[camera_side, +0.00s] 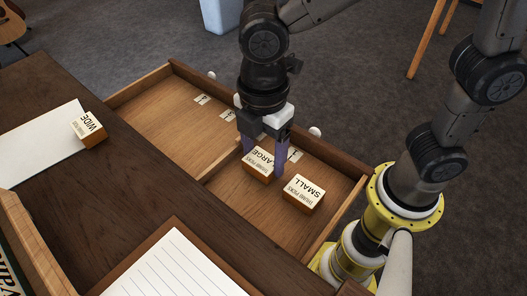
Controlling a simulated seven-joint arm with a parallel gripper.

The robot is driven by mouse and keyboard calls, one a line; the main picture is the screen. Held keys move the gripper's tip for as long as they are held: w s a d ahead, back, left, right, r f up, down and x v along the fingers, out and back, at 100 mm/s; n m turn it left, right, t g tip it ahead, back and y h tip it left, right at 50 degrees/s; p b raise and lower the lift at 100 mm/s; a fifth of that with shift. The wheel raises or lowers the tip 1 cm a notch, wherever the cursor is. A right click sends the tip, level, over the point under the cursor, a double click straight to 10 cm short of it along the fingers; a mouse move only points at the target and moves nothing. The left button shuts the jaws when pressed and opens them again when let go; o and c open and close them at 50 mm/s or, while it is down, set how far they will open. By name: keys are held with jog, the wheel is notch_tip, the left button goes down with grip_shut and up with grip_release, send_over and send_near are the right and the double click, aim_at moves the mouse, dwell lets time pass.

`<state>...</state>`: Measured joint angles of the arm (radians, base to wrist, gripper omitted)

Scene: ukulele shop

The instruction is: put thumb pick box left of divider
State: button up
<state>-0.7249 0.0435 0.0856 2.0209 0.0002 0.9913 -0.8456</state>
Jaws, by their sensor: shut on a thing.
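An open wooden drawer (150,108) has a thin divider (216,172) across it, partly hidden behind my gripper. My gripper (262,168) points down into the drawer, its fingers shut on the thumb pick box marked LARGE (259,167). This box is on the right side of the divider; I cannot tell whether it touches the drawer floor. A thumb pick box marked SMALL (304,192) lies in the right compartment, just right of the held box. A box marked WIDE (88,130) is on the desk top, at the edge of a white sheet.
The left compartment holds no box, and small paper labels (202,99) lie along its far side. The dark desk top (110,195) borders the drawer in front. A lined pad (170,270) and a white sheet (35,140) lie on it.

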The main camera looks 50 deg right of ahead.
aim_at(264, 158)
jog(key=shift+f, duration=0.3)
jog(key=o, duration=1.3)
notch_tip(264, 158, up, 12)
jog(key=s+d+f+m+t, duration=0.2)
jog(key=s+d+m, duration=0.1)
jog(key=d+m, duration=0.6)
jog(key=s+d+f+m+t, duration=0.3)
jog(key=d+m, duration=0.6)
jog(key=d, duration=0.3)
jog(key=shift+s+t, duration=0.3)
jog(key=shift+s, duration=0.45)
jog(key=shift+d, duration=0.1)
